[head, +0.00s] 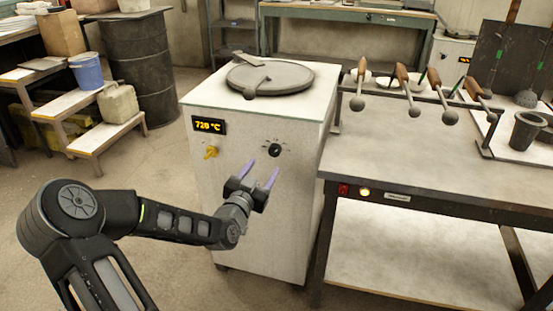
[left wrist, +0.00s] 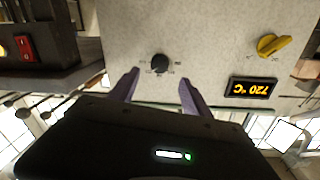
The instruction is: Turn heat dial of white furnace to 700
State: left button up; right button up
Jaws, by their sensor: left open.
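The white furnace (head: 240,200) stands in the middle of the head view with a round lid (head: 270,79) on top. Its front carries a lit display (head: 208,125), which reads 720 °C upside down in the left wrist view (left wrist: 250,88). A black round dial (head: 275,150) with small marks around it sits on the front; it also shows in the left wrist view (left wrist: 160,63). The dial's exact setting is too small to read. My left gripper (head: 260,173) is open and empty, its purple fingers pointing at the front panel just below the dial, apart from it.
A yellow knob (head: 211,153) sits under the display. A metal table (head: 440,160) with a rack of several ladles (head: 404,85) stands close on the right. Wooden steps with a blue bucket (head: 87,71) and a dark barrel (head: 144,65) stand at left. Floor before the furnace is clear.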

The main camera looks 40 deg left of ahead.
aim_at(273, 153)
pick_arm(q)
jog(key=shift+b+x, duration=0.65)
jog(key=shift+x, duration=3.25)
jog(key=shift+d+f, duration=0.1)
grip_shut()
